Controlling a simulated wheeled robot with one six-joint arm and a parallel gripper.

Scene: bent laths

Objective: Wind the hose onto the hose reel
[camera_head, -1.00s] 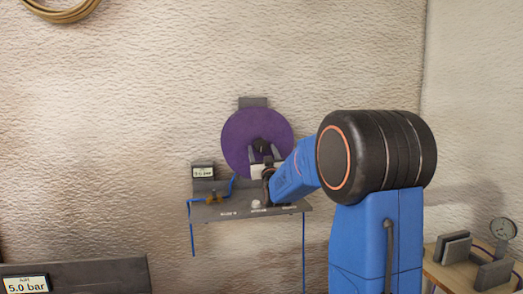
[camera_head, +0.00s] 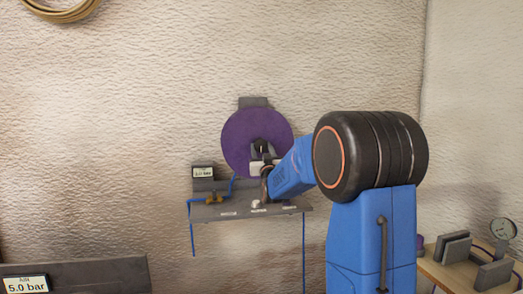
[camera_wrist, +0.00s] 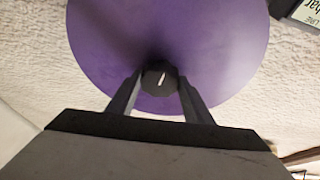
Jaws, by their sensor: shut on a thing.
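The hose reel (camera_head: 240,140) is a purple disc on the wall above a grey shelf, and it also fills the top of the wrist view (camera_wrist: 215,50). A dark knob with a white mark (camera_wrist: 159,79) sits low on its face. My gripper (camera_wrist: 158,88) is shut on this knob, one finger on each side. In the head view my gripper (camera_head: 261,156) is in front of the disc, partly hidden by my arm. A thin blue hose (camera_head: 192,238) runs along the shelf's left side and hangs below it. Any hose behind the disc is hidden.
The grey shelf (camera_head: 275,210) carries a small gauge display (camera_head: 203,172), brass fittings and labels. A panel reading 5.0 bar (camera_head: 75,276) is at lower left. A coiled tan hose (camera_head: 62,10) hangs at upper left. A wooden table (camera_head: 450,275) with a dial gauge (camera_head: 503,229) is at right.

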